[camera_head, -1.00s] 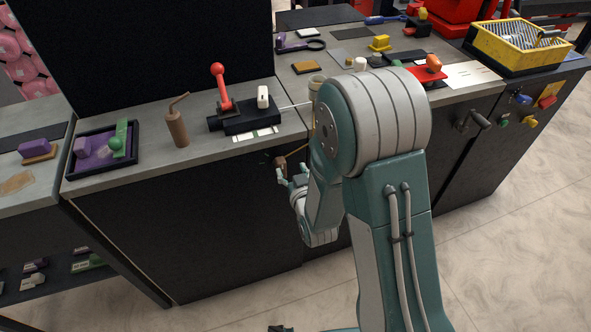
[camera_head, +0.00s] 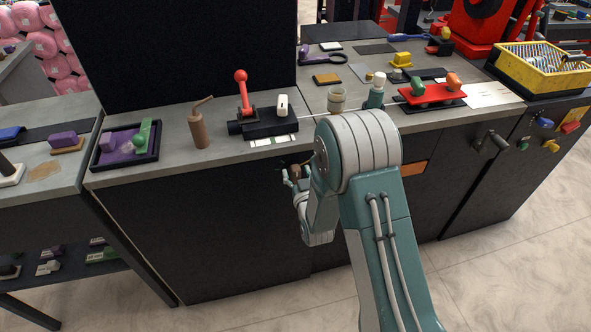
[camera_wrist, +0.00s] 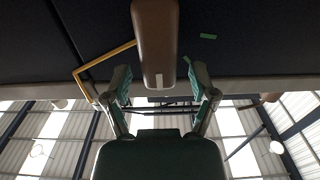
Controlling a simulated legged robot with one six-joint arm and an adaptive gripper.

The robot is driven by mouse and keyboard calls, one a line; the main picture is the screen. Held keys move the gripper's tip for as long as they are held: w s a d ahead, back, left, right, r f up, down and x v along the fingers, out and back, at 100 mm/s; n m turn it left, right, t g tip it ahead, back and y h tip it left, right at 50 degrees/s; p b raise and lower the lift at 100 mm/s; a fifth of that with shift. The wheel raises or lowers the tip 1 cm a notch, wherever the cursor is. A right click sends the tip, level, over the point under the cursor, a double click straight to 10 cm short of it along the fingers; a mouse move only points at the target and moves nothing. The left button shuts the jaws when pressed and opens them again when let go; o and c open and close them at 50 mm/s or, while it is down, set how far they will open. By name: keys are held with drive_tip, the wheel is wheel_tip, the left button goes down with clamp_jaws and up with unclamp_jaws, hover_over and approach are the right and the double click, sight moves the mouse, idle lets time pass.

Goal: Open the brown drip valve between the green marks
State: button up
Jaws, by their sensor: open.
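The brown drip valve (camera_wrist: 155,42) fills the upper middle of the wrist view as a long rounded handle on a dark panel. In the head view a small brown part of it (camera_head: 296,171) shows at the cabinet front, mostly covered by my arm. Two green marks lie on the panel right of the handle, one farther out (camera_wrist: 208,36) and one near the handle's lower end (camera_wrist: 187,60). My gripper (camera_wrist: 160,84) is open, one finger on each side of the handle's lower end, with visible gaps. In the head view my gripper (camera_head: 291,178) is below the counter edge.
A yellow bent rod (camera_wrist: 105,58) runs left of the handle, close to the left finger. The floor in front is clear.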

sight(285, 168)
drive_tip(key=shift+w+a, duration=0.15)
drive_tip(key=shift+w, duration=0.4)
drive_tip(key=shift+c, duration=0.3)
clamp_jaws()
drive_tip(key=shift+a, duration=0.1)
drive_tip(key=n, duration=0.2)
drive_tip(key=a+n, duration=0.1)
drive_tip(key=n, duration=0.2)
drive_tip(key=shift+s+a+f+n, duration=0.1)
drive_tip(key=shift+s+f+n, duration=0.1)
drive_tip(key=shift+n, duration=0.1)
drive_tip(key=n, duration=0.4)
drive_tip(key=a+f+n, duration=0.1)
drive_tip(key=n, duration=0.1)
drive_tip(key=shift+s, duration=0.2)
